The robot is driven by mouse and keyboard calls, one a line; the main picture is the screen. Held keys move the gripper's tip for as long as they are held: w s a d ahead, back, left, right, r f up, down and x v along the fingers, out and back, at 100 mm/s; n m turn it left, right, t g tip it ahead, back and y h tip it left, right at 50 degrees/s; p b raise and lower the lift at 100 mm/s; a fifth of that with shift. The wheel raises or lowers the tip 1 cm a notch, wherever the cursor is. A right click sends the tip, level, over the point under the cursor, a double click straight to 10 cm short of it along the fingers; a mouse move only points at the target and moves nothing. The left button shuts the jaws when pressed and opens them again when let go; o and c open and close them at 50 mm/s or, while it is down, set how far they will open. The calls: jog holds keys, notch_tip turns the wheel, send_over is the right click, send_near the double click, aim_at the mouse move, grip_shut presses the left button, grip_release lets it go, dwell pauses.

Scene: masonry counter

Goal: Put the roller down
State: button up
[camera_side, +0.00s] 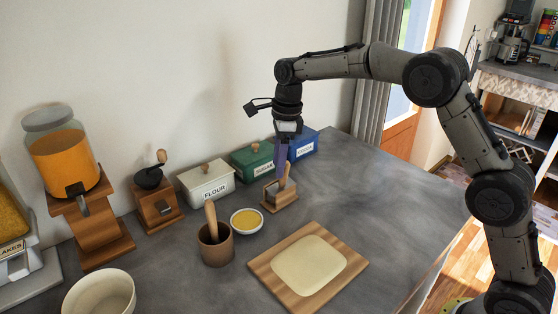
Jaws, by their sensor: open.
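My gripper (282,166) points down over a small wooden stand (284,204) at the back of the counter. The jaws are open, and their tips are close to an upright light wooden handle (286,176) that rises from the stand. This handle seems to belong to the roller. A grey part (272,190) shows at the stand beside it. The roller's lower part is hidden or too small to make out, and I cannot tell whether the fingers touch the handle.
A board (262,265) with flat dough (308,265) lies in front. A yellow-filled bowl (247,221), a mortar with pestle (215,246) and a flour box (207,182) stand left. Green (254,160) and blue (303,143) boxes stand close behind. The counter's right side (400,205) is clear.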

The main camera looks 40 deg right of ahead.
notch_tip(320, 180, up, 12)
jog(key=d, duration=0.1)
jog(key=s+d+r+n+t, duration=0.1)
jog(key=s+r+n, duration=0.4)
jog(key=s, duration=0.3)
jog(key=s+d+f+n+t, duration=0.1)
jog(key=s+f+n, duration=0.2)
jog(key=s+n, duration=0.3)
jog(key=s+d+f+n+t, duration=0.1)
jog(key=s+f+n, duration=0.3)
jog(key=s, duration=0.9)
jog(key=s+d+f+n+t+h, duration=0.1)
jog(key=s+f+n, duration=0.3)
jog(key=s+n, duration=0.5)
jog(key=shift+s+t, duration=0.35)
jog(key=shift+t, duration=0.05)
jog(key=shift+d, duration=0.1)
jog(key=shift+o, duration=0.5)
